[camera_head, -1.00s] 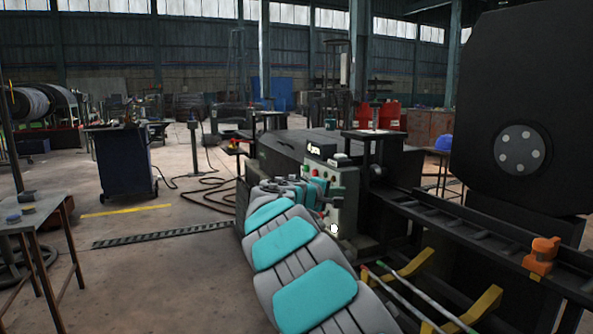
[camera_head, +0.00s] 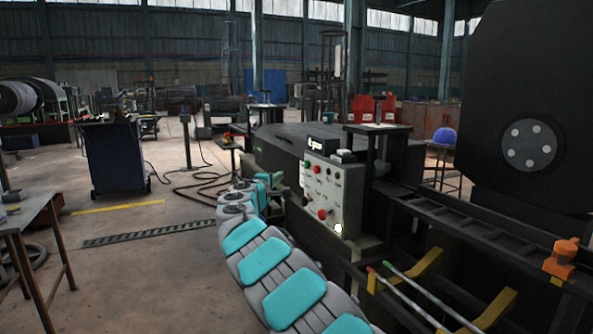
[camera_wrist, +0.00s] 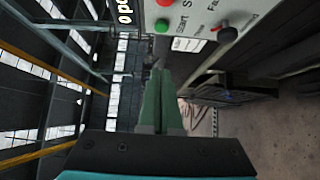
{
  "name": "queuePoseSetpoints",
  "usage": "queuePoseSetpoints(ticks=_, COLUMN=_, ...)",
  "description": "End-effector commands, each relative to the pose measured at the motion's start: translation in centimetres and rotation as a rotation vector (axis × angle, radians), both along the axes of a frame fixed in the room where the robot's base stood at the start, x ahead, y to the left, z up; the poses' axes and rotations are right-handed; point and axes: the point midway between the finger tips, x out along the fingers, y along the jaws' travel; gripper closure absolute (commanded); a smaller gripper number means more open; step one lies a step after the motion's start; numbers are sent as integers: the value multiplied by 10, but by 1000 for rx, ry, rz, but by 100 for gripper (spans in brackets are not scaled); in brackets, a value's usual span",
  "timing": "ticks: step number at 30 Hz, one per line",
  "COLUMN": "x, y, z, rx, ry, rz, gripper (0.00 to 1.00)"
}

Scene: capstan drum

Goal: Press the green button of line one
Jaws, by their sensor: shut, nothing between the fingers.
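The control panel (camera_head: 345,190) is a pale grey box with dark, red and white buttons and knobs, right of the arm in the head view. In the wrist view, the panel's face (camera_wrist: 207,16) runs along the top edge, its lettering turned sideways. A green button (camera_wrist: 162,26) sits beside a red button (camera_wrist: 165,2), close to the lettered header (camera_wrist: 125,10); "Start" is written nearby. In the head view, my gripper (camera_head: 270,180) is left of the panel.
A dark machine bench (camera_head: 280,150) stands behind the panel. A black rail (camera_head: 450,225) and yellow brackets (camera_head: 415,275) lie to the right. A large black drum plate (camera_head: 530,100) stands at far right. The floor left of the arm is mostly open.

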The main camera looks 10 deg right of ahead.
Motion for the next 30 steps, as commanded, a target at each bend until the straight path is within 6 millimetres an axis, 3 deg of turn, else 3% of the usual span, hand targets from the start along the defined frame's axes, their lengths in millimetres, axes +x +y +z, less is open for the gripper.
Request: queuePoseSetpoints(ticks=30, x=76, y=-36, z=2, rx=5, ry=1, rz=3, gripper=100)
